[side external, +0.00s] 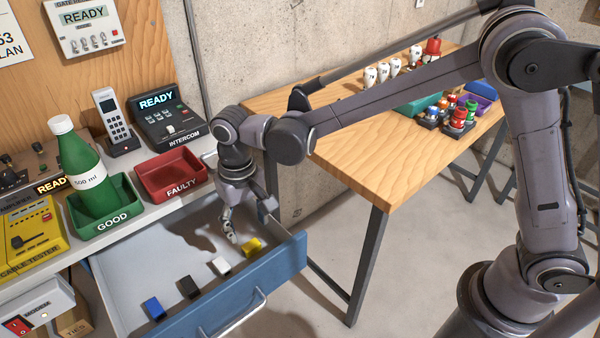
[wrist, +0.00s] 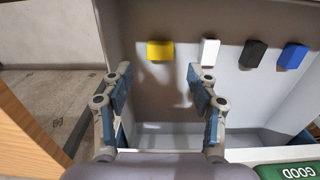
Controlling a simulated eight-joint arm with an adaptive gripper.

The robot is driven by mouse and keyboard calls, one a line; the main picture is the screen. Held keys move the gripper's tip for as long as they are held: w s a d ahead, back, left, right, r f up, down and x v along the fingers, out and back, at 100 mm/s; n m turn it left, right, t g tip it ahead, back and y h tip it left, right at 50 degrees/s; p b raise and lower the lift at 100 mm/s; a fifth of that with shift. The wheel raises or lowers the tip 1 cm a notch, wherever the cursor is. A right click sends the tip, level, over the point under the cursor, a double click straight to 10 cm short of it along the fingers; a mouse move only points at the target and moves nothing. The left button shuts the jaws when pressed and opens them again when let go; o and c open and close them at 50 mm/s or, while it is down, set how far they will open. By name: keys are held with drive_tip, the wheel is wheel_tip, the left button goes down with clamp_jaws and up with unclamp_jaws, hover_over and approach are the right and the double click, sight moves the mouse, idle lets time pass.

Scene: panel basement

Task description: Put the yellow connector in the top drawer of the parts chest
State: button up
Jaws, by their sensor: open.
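The yellow connector (side external: 252,246) is a small block lying on the floor of an open grey drawer with a blue front (side external: 284,264), near the drawer's right end. It also shows in the wrist view (wrist: 160,50). My gripper (side external: 231,232) is over the drawer, pointing down, just left of the connector in the side view. In the wrist view my gripper (wrist: 159,76) has its two fingers wide apart with nothing between them, and the connector shows beyond the fingertips. I cannot identify the parts chest in these views.
White (side external: 221,266), black (side external: 188,287) and blue (side external: 153,308) blocks lie in a row in the same drawer. Above it, a shelf holds a green GOOD tray (side external: 128,218) with a bottle and a red FAULTY tray (side external: 172,172). A wooden table (side external: 405,160) stands behind.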

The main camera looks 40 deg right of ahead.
sight(251, 245)
drive_tip(key=s+d+r+t, duration=0.2)
drive_tip(key=d+r, duration=0.4)
drive_tip(key=d, duration=0.1)
drive_tip(key=s+d+r+t, duration=0.1)
drive_tip(key=s+d+r, duration=0.2)
drive_tip(key=d+r, duration=0.3)
drive_tip(key=s+d+f+t, duration=0.3)
drive_tip(key=s+d, duration=0.5)
drive_tip(key=d, duration=0.3)
drive_tip(key=shift+d+t, duration=0.25)
drive_tip(key=shift+t, duration=0.35)
drive_tip(key=shift+s, duration=0.1)
